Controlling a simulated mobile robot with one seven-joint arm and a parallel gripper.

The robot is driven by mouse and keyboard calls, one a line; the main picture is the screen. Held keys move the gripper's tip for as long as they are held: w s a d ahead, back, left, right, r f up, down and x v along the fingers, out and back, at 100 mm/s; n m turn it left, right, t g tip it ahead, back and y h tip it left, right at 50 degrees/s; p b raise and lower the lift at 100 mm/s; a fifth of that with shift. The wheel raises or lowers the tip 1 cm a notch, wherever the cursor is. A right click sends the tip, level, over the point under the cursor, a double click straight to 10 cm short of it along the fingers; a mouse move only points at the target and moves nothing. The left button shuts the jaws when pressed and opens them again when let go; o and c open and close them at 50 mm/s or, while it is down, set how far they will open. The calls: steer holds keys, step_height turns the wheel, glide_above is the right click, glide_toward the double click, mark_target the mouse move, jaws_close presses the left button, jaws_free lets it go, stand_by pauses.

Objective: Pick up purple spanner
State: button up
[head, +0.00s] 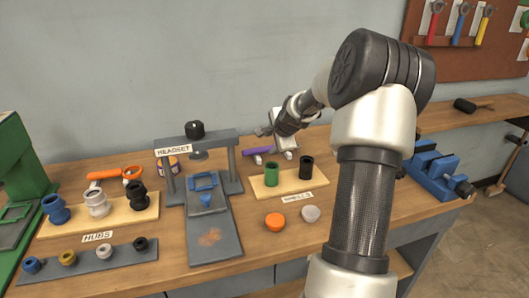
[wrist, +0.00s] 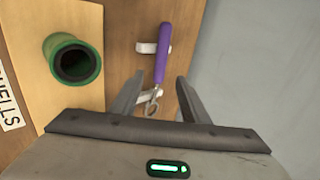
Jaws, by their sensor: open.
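The purple spanner (wrist: 161,55) shows in the wrist view, its purple handle at the top and its metal end lower down, resting across two pale supports (wrist: 150,47) above the wooden bench. In the head view the purple spanner (head: 258,151) lies at the back of the bench, behind the green cylinder, partly hidden on its right by my gripper. My gripper (wrist: 155,95) is open and empty, and the metal end of the spanner appears between its two fingers in the picture. In the head view my gripper (head: 268,133) is above the spanner. I cannot tell the exact gap.
A green cylinder (head: 272,173) and a black cylinder (head: 307,167) stand on a wooden board close in front. A grey press frame (head: 206,138) labelled HEADSET stands to the left. A blue vise (head: 437,175) is at the right. The wall (wrist: 250,70) is close behind the spanner.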

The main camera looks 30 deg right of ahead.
mark_target(265, 148)
steer(key=b+x, duration=0.1)
steer(key=x, duration=0.7)
steer(key=shift+w+a+f, duration=0.1)
steer(key=shift+w+f, duration=0.05)
steer(key=shift+w, duration=0.1)
jaws_close()
